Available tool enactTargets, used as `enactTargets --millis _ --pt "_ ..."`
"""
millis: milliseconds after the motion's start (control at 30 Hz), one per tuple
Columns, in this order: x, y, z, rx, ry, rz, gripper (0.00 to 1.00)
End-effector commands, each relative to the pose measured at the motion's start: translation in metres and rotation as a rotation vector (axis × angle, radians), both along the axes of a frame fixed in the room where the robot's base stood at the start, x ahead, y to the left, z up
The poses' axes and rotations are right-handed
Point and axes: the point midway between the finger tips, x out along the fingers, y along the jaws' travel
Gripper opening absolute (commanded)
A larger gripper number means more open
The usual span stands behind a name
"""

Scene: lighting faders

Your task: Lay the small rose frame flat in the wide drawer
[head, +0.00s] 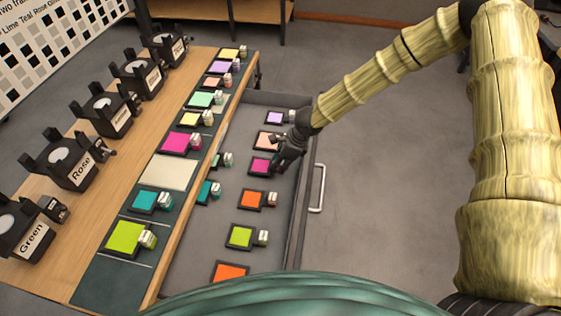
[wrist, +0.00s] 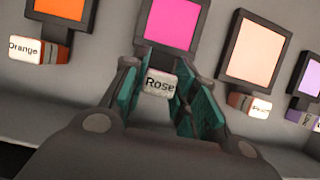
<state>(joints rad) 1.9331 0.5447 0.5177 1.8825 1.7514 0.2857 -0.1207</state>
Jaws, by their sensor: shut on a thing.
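The small rose frame (head: 261,165) is a magenta square in a dark border, inside the open wide drawer (head: 240,278). It looks level with the frames around it; I cannot tell whether it touches the drawer floor. In the wrist view the magenta panel (wrist: 172,20) is ahead of my fingers, cut by the top edge. Its white block labelled "Rose" (wrist: 160,86) sits between the teal finger pads of my gripper (wrist: 163,92). In the head view my gripper (head: 281,162) is at the frame's right side, hiding its block.
Orange (head: 252,198), peach (head: 267,140), lilac (head: 274,117) and green (head: 240,236) frames lie nearby in the drawer. A larger magenta frame (head: 179,143) lies on the counter among other colours. Black lamps, including one marked "Rose" (head: 76,163), line the wooden top. The drawer handle (head: 317,188) is at right.

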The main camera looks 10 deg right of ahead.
Motion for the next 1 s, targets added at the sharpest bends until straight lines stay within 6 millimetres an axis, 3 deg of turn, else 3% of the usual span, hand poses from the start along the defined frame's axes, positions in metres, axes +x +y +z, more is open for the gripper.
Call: enactTargets --millis 467,500,600,1000 --pt "0.0002 0.0002 -0.0092 0.0 0.0 0.001 0.02" --pt "0.0003 0.0002 -0.0082 0.001 -0.001 0.001 0.35" --pt "0.0002 0.0002 -0.0084 0.0 0.0 0.001 0.53" --pt "-0.0002 -0.0014 -0.0053 0.0 -0.001 0.0 0.53"
